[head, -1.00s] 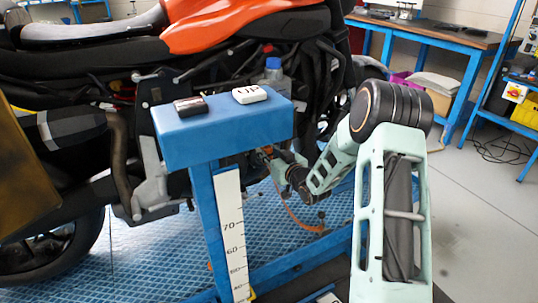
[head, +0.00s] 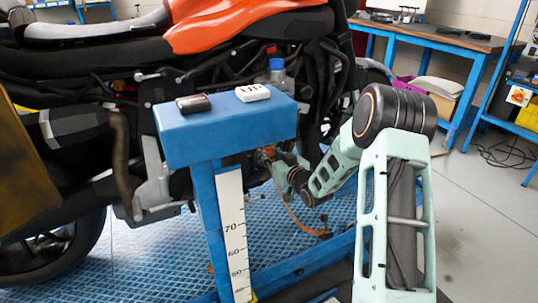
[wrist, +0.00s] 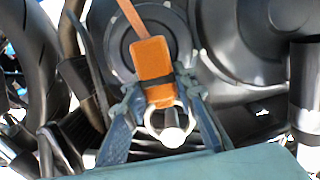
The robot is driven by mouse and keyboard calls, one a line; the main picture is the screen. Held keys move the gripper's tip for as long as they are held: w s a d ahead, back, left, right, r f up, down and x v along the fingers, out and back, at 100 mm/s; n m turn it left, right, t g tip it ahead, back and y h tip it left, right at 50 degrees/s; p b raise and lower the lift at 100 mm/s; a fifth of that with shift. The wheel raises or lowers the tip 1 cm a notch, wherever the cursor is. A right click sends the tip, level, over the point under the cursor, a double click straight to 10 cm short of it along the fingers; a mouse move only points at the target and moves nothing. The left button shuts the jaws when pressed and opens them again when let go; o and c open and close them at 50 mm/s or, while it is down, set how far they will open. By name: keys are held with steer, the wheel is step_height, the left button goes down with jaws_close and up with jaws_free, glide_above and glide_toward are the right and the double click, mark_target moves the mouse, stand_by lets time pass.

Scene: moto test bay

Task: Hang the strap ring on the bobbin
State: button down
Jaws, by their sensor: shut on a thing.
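The strap's orange block (wrist: 152,60) is between the fingers of my gripper (wrist: 160,108) in the wrist view. A pale ring (wrist: 150,118) at its lower end shows around or just behind the light, round-ended bobbin (wrist: 172,135); I cannot tell whether it is seated on it. In the head view my gripper (head: 268,155) is low beside the motorcycle, right of the blue post, with the orange strap (head: 288,212) running down toward the platform. The bobbin and ring are not clear in the head view.
The blue post's top (head: 235,130) carries a black item (head: 194,103) and a white switch block (head: 253,93), close to my arm. The motorcycle (head: 90,85) fills the left and back. Open floor (head: 470,220) lies at the right.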

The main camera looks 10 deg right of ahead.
steer(key=shift+f, duration=0.2)
steer(key=c, duration=1.5)
jaws_free()
